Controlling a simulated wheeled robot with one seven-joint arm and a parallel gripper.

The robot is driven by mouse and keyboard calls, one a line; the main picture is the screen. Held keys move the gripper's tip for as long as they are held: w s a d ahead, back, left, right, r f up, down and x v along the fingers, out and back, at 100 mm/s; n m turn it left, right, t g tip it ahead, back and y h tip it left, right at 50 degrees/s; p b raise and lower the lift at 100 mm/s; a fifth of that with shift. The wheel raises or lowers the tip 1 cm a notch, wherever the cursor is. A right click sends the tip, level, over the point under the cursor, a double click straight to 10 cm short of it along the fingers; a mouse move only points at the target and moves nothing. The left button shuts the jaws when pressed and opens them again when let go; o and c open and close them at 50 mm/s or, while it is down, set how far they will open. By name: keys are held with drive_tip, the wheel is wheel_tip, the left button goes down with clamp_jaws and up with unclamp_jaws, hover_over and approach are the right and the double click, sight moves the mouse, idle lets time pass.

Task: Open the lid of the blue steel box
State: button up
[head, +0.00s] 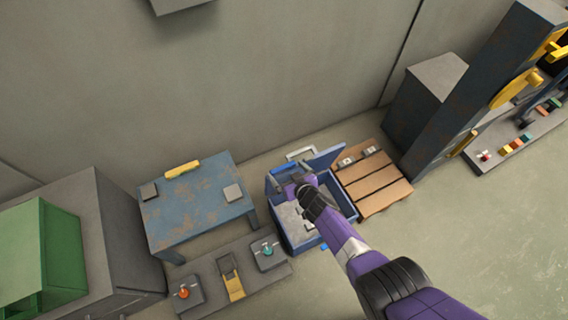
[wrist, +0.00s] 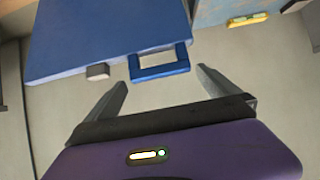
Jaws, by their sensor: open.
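The blue steel box (head: 286,234) stands on the floor in the middle of the head view. Its lid (head: 327,156) is raised at the back, and the grey inside of the box shows. In the wrist view the lid (wrist: 105,35) is a broad blue panel with a square blue handle (wrist: 160,71) at its edge. My gripper (wrist: 162,78) is open and empty. The handle lies between and just beyond its fingertips, with a gap on both sides. In the head view my arm hides part of the box and lid.
A wooden pallet (head: 371,184) lies right of the box. A worn blue table (head: 195,212) stands to the left, with a low grey panel (head: 210,276) in front of it. A blue column (head: 468,95) rises at the right. Open floor (head: 490,215) is at the right.

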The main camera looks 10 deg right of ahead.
drive_tip(key=shift+p+v, duration=0.85)
drive_tip(key=shift+v, duration=0.55)
